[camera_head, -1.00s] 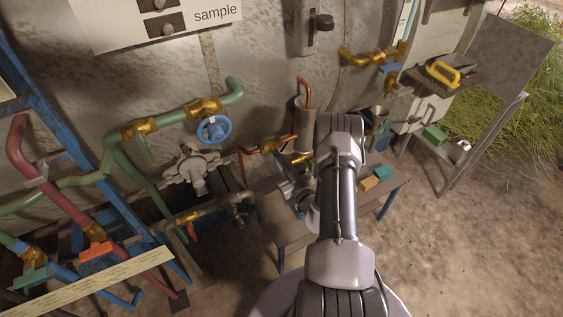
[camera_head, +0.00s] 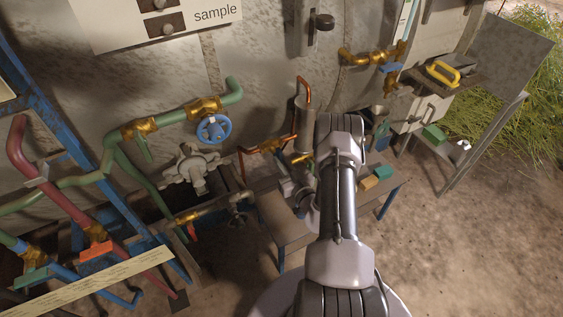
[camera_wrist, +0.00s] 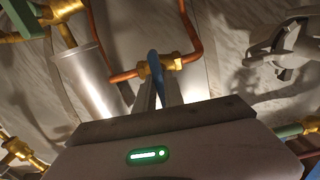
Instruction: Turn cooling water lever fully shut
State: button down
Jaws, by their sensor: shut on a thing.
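A blue lever (camera_wrist: 154,64) sits on a brass valve (camera_wrist: 172,63) in the wrist view. The valve is on a copper pipe (camera_wrist: 124,76). The two fingers of my gripper (camera_wrist: 158,92) are shut on the lever's near end. The lever looks to lie across the pipe there, but its exact angle is foreshortened. In the camera_head view the brass valve on the copper pipe (camera_head: 269,146) shows left of a grey cylinder (camera_head: 304,125). My gripper (camera_head: 285,178) is just below it, partly hidden by my arm, and the lever cannot be made out.
A grey cast body (camera_head: 193,168) and a blue handwheel (camera_head: 213,129) are left of my gripper. A low table (camera_head: 282,222) below holds a tan block (camera_head: 369,183) and a teal block (camera_head: 383,172). Bare ground is free at the right.

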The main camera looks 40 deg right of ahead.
jog(key=c, duration=1.5)
grip_release()
jog(key=shift+o, duration=0.2)
jog(key=p+v, duration=0.3)
jog(key=v, duration=1.4)
jog(key=shift+s+p, duration=0.25)
jog(key=shift+p, duration=0.1)
